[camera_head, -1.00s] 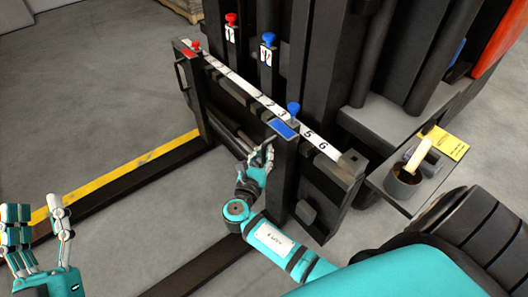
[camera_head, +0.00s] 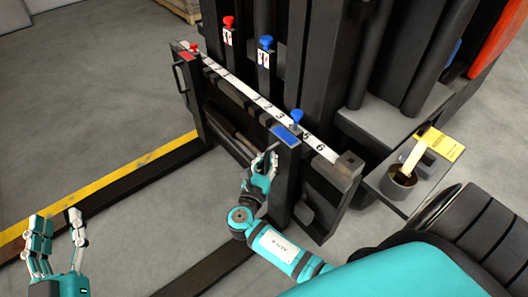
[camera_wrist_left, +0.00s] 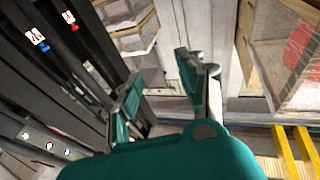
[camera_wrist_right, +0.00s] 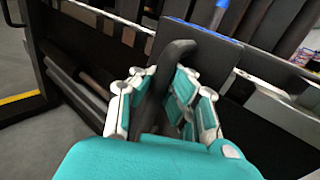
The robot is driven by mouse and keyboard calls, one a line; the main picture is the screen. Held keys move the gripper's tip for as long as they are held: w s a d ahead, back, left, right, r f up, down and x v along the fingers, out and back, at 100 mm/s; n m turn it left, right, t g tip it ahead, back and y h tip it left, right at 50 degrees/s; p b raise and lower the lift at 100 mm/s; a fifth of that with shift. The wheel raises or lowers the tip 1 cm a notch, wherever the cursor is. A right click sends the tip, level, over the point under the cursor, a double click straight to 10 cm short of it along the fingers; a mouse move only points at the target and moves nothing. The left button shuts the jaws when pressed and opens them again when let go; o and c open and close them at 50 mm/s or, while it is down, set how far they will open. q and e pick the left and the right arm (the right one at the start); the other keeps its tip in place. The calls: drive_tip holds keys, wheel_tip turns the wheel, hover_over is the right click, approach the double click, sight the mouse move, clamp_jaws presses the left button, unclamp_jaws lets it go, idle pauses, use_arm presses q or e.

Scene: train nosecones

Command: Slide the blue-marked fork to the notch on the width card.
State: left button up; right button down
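The blue-marked fork has a blue plate (camera_head: 286,136) and a blue knob (camera_head: 296,118) at the carriage top, between the 3 and the 5 of the white number strip (camera_head: 318,148). The plate also shows in the right wrist view (camera_wrist_right: 205,32). My right gripper (camera_head: 268,160) has its fingers on both sides of the fork's dark upright handle (camera_wrist_right: 172,65) and appears shut on it. My left gripper (camera_head: 58,232) is open and empty at the lower left. A yellow card (camera_head: 446,146) lies on the right-hand shelf; I cannot make out a notch on it.
The red-marked fork's knob (camera_head: 194,47) is at the strip's far left end. A red lever (camera_head: 228,24) and a blue lever (camera_head: 265,44) stand behind the carriage. A dark cup (camera_head: 398,182) sits on the shelf. Floor to the left is free beyond the yellow-edged leg (camera_head: 110,170).

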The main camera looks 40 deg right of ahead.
sight(289, 161)
drive_tip(key=s+p, duration=0.2)
drive_tip(key=s, duration=0.2)
drive_tip(key=shift+s+a+f, duration=0.1)
drive_tip(key=shift+a, duration=0.05)
use_arm(q)
drive_tip(key=s+a+f+g+y+p, duration=0.1)
drive_tip(key=s+a+f+g+y, duration=0.1)
drive_tip(key=s+f+g, duration=0.2)
drive_tip(key=s+a+f+g+y+p, duration=0.1)
drive_tip(key=s+a+f+g, duration=0.1)
drive_tip(key=s+f+g, duration=0.2)
wheel_tip(289, 161, down, 8)
drive_tip(key=g, duration=0.3)
drive_tip(key=shift+s+a+f+n+g+y, duration=0.2)
drive_tip(key=shift+a+n+g+y, duration=0.1)
drive_tip(key=shift+a+g+y, duration=0.1)
use_arm(e)
drive_tip(key=s, duration=0.3)
drive_tip(key=shift+s+f, duration=0.1)
drive_tip(key=shift+s, duration=0.2)
drive_tip(key=c, duration=1.5)
unclamp_jaws()
drive_tip(key=shift+o, duration=1.1)
drive_tip(key=shift+d+r, duration=0.2)
drive_tip(key=v, duration=1.2)
